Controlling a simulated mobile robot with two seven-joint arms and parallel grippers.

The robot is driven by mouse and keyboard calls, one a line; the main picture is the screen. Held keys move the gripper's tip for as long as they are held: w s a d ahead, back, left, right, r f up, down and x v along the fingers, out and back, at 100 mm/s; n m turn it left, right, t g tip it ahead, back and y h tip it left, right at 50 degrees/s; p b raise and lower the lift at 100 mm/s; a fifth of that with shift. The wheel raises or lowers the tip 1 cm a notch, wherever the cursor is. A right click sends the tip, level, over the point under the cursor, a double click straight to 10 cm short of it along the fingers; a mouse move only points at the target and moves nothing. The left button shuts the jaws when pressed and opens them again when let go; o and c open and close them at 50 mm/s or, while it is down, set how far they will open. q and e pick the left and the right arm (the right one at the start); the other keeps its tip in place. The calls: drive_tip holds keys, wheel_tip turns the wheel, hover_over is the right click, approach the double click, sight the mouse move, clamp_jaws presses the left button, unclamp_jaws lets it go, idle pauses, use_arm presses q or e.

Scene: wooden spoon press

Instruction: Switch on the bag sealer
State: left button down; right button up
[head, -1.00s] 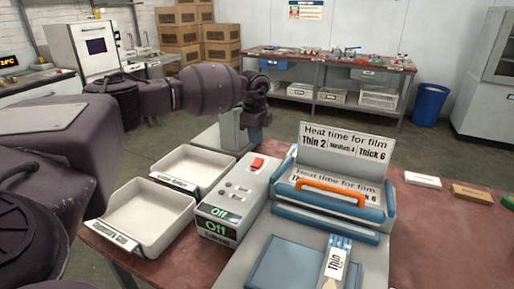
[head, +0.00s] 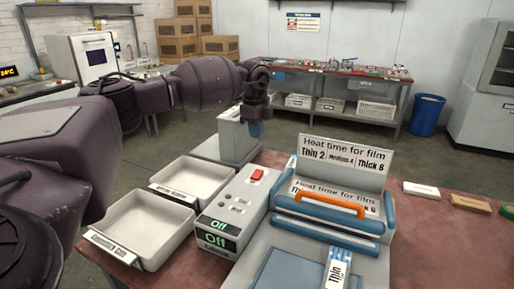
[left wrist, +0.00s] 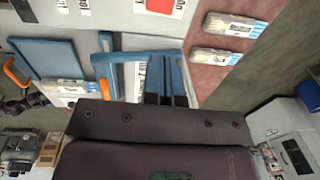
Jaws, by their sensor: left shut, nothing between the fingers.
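The bag sealer has a grey control box (head: 232,207) whose two green displays read Off. A red switch (head: 257,175) sits on top of the box at its far end. The sealer's orange handle (head: 330,205) and blue frame (head: 322,240) stand to the right, in front of a film heat-time sign (head: 345,160). My left gripper (head: 256,132) points down behind the switch, apart from it, shut and empty. Its fingertips are small in the head view. The left wrist view shows a blue frame (left wrist: 105,70) and an orange handle (left wrist: 14,72). My right gripper is not in view.
Two white trays (head: 130,230) lie left of the control box. A pale grey block (head: 238,142) stands behind it, close to my left gripper. A bag marked Thin (head: 338,270) lies at the sealer's front. Small packs (head: 421,189) lie on the red table at right.

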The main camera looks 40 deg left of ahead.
use_arm(q)
drive_tip(key=d+m+y+b, duration=0.1)
drive_tip(key=m, duration=1.1)
drive_tip(key=w+m+y+b, duration=0.1)
drive_tip(key=m, duration=1.1)
drive_tip(key=d+m+g+y+b, duration=0.1)
drive_tip(key=m, duration=1.1)
drive_tip(key=shift+w+d+r, duration=0.25)
drive_tip(key=shift+w+d, duration=0.1)
